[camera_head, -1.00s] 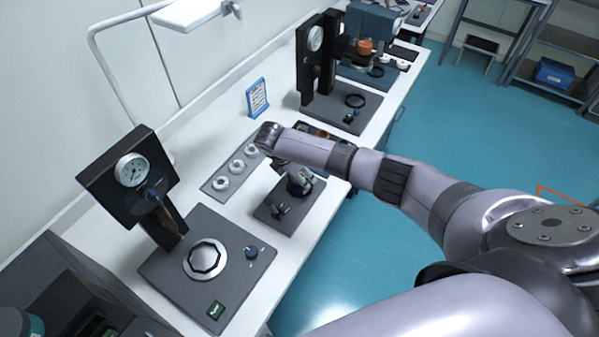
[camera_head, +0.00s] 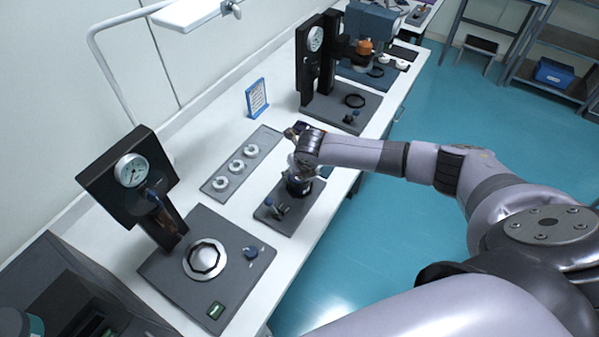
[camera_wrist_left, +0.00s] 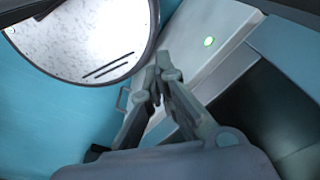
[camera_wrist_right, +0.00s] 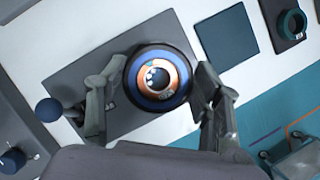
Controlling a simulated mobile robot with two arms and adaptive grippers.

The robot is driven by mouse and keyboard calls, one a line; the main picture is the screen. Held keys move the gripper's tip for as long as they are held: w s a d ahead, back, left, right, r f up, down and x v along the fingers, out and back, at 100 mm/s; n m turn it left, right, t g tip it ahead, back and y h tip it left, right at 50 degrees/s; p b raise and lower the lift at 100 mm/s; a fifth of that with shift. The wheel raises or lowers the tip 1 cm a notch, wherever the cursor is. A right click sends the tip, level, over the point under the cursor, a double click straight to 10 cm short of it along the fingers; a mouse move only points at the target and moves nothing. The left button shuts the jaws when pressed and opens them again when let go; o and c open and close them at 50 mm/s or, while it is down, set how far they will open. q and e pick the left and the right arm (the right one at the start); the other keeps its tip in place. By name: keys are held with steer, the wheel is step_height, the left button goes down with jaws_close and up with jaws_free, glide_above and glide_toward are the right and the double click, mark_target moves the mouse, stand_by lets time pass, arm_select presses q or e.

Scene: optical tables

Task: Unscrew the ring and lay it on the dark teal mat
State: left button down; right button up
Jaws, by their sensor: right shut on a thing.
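The ring shows in the right wrist view as a round dark and blue collar (camera_wrist_right: 158,103) around a copper-coloured centre. It sits on a device on a dark grey base plate (camera_wrist_right: 75,72). My right gripper (camera_wrist_right: 160,75) has its fingers on opposite sides of the ring and is shut on it. In the head view the gripper (camera_head: 300,172) is over the device, and my wrist partly hides the ring. The dark teal mat (camera_wrist_right: 226,45) lies bare just beyond the base plate in the right wrist view. My left gripper (camera_wrist_left: 160,76) is shut and empty, away from the bench.
A blue knob (camera_wrist_right: 49,110) stands beside the ring. A grey strip with several white rings (camera_head: 235,166) lies behind the device. Gauge stands are at the near end (camera_head: 130,170) and far end (camera_head: 315,40). A small blue-framed sign (camera_head: 257,98) stands at the back.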

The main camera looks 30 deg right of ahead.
steer(key=n+y, duration=0.1)
steer(key=n, duration=0.2)
steer(key=shift+n+y, duration=0.3)
steer(key=o, duration=1.4)
steer(key=shift+c, duration=0.3)
steer(key=shift+c, duration=0.6)
